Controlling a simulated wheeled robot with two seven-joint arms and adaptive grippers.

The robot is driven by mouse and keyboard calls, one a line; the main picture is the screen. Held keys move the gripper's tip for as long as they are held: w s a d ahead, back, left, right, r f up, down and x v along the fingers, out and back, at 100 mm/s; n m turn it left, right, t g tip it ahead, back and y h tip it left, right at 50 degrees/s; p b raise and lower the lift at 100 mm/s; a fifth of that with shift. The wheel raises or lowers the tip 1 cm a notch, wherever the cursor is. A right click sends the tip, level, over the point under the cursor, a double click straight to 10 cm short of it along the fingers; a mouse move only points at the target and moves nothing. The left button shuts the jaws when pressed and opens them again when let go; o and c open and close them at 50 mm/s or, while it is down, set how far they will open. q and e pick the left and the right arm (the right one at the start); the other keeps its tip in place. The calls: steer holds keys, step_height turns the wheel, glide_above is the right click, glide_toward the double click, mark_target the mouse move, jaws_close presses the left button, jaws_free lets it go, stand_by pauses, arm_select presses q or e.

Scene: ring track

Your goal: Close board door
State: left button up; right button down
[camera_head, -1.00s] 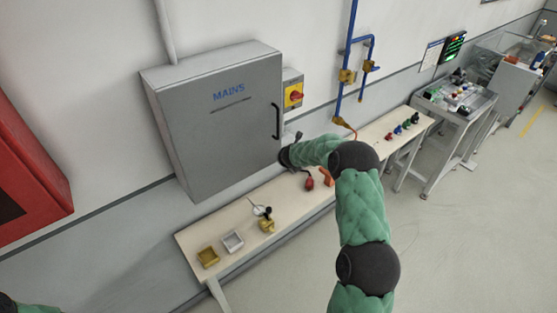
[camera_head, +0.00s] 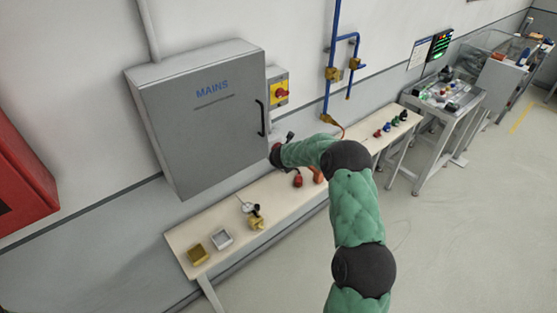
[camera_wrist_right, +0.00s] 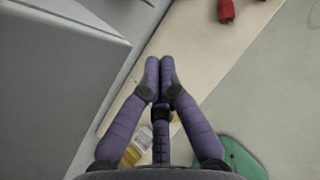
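The grey board marked MAINS (camera_head: 205,125) hangs on the wall in the head view. Its door, with a black handle (camera_head: 261,118) at the right edge, lies flat or nearly flat against the box; I cannot tell whether a small gap remains. My green right arm reaches to just beside the door's lower right corner. In the right wrist view my right gripper (camera_wrist_right: 160,68) has its purple fingers together at the tips, with nothing visible between them. The grey board (camera_wrist_right: 60,50) is at the left there, apart from the fingertips. My left gripper is not in view.
A narrow bench (camera_head: 285,203) below the board carries small trays and fittings. A red and yellow switch (camera_head: 280,92) is right of the board. Blue pipes (camera_head: 331,70) are further right. A red box (camera_head: 20,165) hangs at the left. The floor at lower right is clear.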

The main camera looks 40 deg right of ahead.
arm_select(q)
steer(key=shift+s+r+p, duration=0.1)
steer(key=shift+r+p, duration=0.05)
steer(key=shift+p, duration=0.15)
arm_select(e)
steer(key=s+r, duration=0.6)
steer(key=s, duration=0.1)
steer(key=shift+s+d+r, duration=0.25)
steer(key=shift+d+r, duration=0.05)
steer(key=shift+r, duration=0.05)
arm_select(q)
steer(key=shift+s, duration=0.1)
arm_select(e)
steer(key=shift+s, duration=0.1)
